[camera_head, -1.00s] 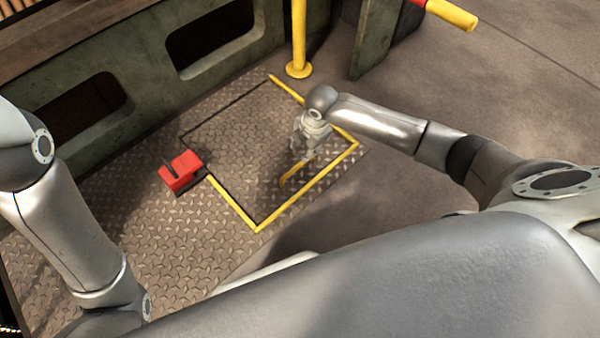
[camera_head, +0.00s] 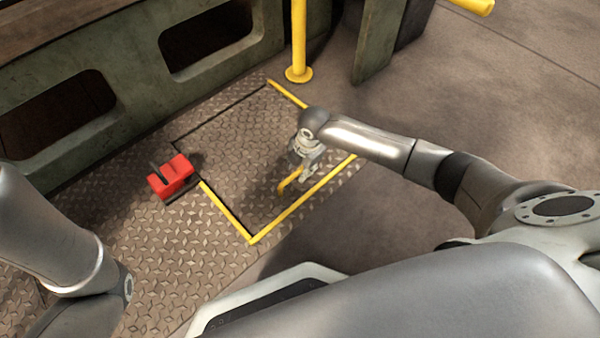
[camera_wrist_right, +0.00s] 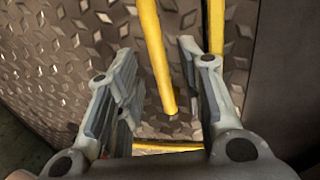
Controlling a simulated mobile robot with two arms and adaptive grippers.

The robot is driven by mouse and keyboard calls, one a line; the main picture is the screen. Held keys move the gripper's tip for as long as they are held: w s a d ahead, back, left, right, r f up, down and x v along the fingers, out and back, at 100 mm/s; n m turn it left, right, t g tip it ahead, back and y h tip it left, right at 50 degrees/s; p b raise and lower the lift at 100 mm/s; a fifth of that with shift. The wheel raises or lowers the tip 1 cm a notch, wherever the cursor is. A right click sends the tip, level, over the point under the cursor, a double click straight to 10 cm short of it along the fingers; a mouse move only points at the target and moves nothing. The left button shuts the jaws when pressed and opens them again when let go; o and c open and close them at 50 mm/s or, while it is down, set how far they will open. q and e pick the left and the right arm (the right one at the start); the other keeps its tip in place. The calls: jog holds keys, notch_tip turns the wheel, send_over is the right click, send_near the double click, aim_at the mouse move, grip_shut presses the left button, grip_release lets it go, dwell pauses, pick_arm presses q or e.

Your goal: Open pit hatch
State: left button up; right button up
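The pit hatch (camera_head: 235,150) is a diamond-plate panel in the floor, with yellow strips along parts of its edge. It looks flat and level with the floor around it. A yellow bar handle (camera_head: 288,184) stands on it near its right side. My right gripper (camera_head: 304,175) is over the handle, fingers pointing down. In the right wrist view the handle (camera_wrist_right: 153,50) runs between the two spread fingers (camera_wrist_right: 160,72), with gaps at both sides. My left arm shows at the left edge, but its gripper is out of view.
A red block (camera_head: 171,177) with a dark slotted part sits at the hatch's left edge. A yellow post (camera_head: 298,45) stands beyond the hatch's far corner. A green metal wall (camera_head: 130,80) with openings runs behind. Bare brown floor (camera_head: 480,100) lies to the right.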

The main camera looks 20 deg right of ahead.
jog(key=shift+w+f+b, duration=0.1)
jog(key=shift+f+b, duration=0.2)
jog(key=shift+f, duration=0.45)
grip_shut()
